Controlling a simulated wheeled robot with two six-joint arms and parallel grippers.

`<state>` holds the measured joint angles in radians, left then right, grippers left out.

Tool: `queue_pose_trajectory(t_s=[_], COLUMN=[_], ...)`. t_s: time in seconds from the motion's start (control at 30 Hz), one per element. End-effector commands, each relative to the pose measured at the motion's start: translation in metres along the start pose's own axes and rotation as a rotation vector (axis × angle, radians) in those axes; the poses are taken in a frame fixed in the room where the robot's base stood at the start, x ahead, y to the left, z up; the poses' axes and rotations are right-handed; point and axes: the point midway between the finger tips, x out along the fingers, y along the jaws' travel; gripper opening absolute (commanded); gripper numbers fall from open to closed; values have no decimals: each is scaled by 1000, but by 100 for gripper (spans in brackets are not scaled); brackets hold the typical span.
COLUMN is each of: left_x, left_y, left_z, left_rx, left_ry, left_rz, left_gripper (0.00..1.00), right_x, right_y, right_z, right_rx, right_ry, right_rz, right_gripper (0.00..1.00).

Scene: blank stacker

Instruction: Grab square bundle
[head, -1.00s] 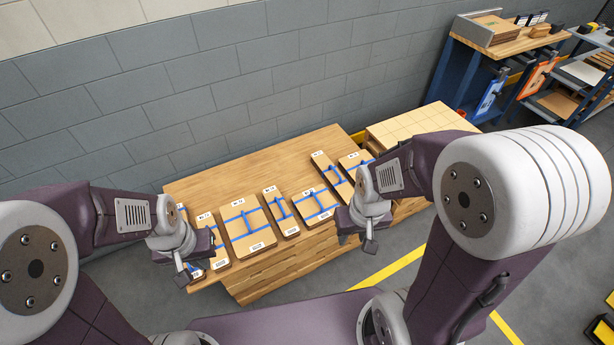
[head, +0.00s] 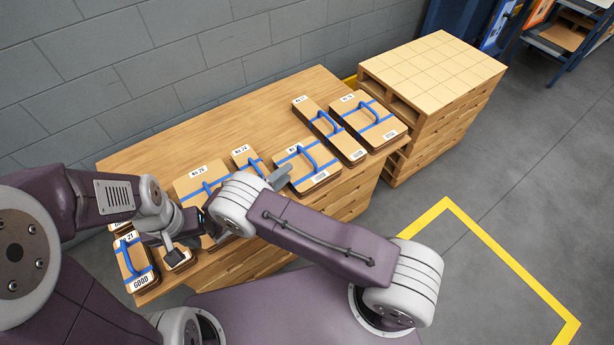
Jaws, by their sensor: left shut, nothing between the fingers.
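Several cardboard bundles with blue straps and handles lie on a wooden table (head: 150,150). A wide, nearly square bundle (head: 375,128) lies at the right end, and a smaller squarish one (head: 312,178) lies front-left of it. A large bundle (head: 190,187) left of centre is partly hidden by my arms. My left gripper (head: 178,248) is shut and empty above the table's left part, close to the bundles there. My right gripper (head: 278,180) is mostly hidden behind its own wrist. Its grey tip shows beside the smaller squarish bundle; I cannot tell whether it touches.
A narrow bundle (head: 330,130) lies between the two squarish ones. Another bundle (head: 133,262) lies at the table's left front. A stack with a gridded top (head: 430,65) stands right of the table. The grey floor at right is clear, with a yellow line (head: 500,255).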

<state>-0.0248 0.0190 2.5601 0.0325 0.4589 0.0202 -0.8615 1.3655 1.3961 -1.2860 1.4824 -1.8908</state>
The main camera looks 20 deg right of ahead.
Motion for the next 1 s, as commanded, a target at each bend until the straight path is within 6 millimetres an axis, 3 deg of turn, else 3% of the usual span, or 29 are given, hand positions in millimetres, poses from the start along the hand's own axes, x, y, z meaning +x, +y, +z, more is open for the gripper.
queue_pose_trajectory(t_s=[0.13,0.33,0.47,0.73,1.0], left_x=[0,9,10,28,27], left_y=[0,0,0,0,0], left_z=[0,1,1,3,3], left_rx=[0,0,0,0,0], left_ry=[1,1,1,0,0], left_rz=[0,0,0,0,0], left_gripper=[0,0,0,0,0], right_x=[6,37,42,87,91], right_y=[-2,0,-2,-3,-5], right_z=[0,-1,0,0,1], right_rx=[-2,0,1,1,1], right_ry=[2,5,3,5,3], right_rz=[-1,1,2,2,2], right_gripper=[37,37,37,37,37])
